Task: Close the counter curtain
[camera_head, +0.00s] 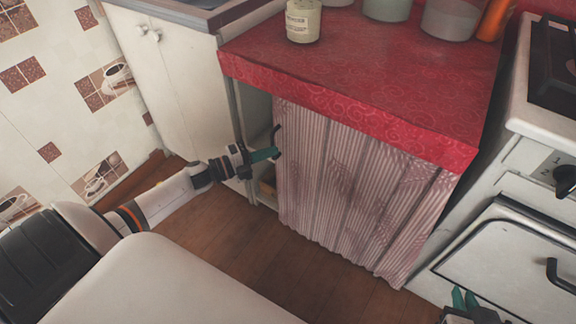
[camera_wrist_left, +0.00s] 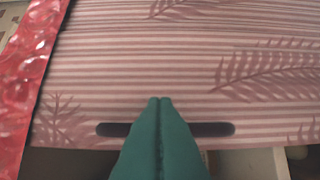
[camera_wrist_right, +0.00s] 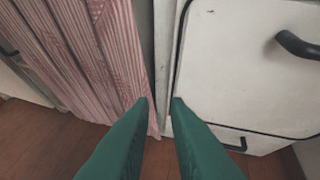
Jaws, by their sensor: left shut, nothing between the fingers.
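The striped pink curtain (camera_head: 345,190) with leaf prints hangs under the red-covered counter (camera_head: 380,70). It covers most of the front, leaving a narrow open gap at the left. A dark bar handle (camera_head: 276,136) is at the curtain's left edge; it also shows in the left wrist view (camera_wrist_left: 218,129), partly hidden by my fingers. My left gripper (camera_head: 274,153) is shut and empty, its fingertips (camera_wrist_left: 160,101) in front of the handle; I cannot tell if they touch it. My right gripper (camera_wrist_right: 162,100) is open and empty, low near the curtain's right edge and the stove.
The white stove (camera_head: 510,255) with a black handle stands at the right. A white cabinet (camera_head: 175,80) stands left of the gap. A jar (camera_head: 303,20) and several containers stand on the counter. Wooden floor (camera_head: 260,245) lies clear before the curtain.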

